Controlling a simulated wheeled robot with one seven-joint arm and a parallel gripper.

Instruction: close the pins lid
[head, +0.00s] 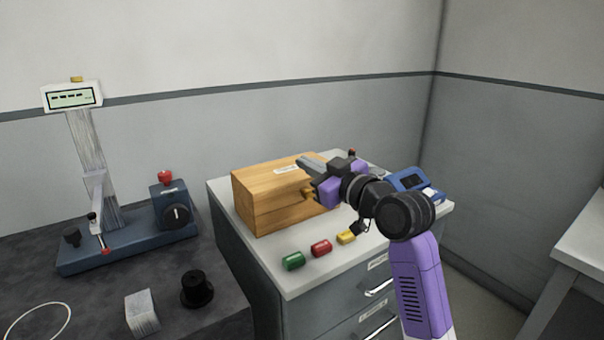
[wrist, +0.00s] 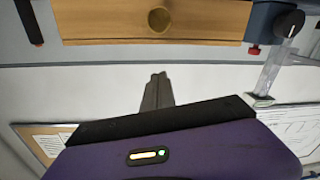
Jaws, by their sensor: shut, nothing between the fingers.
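The wooden box (head: 262,217) stands on the grey cabinet, with a seam running around its side. Its lid (head: 258,183) appears to lie down flat on the box; the right part is hidden behind my gripper. A small label sits on top, and a round knob (head: 307,193) shows on the front. In the wrist view, a wooden face with the round knob (wrist: 159,20) crosses the top edge. My gripper (head: 303,164) is shut and empty, in front of or over the box's right part; contact cannot be told. Its fingers also show in the wrist view (wrist: 157,93), apart from the knob in the picture.
Green (head: 293,261), red (head: 321,248) and yellow (head: 346,237) cylinders lie along the cabinet top's (head: 292,284) front edge. A blue device (head: 408,180) sits at the right. A test stand (head: 130,245) and a black knob-like piece (head: 196,289) occupy the dark bench at left.

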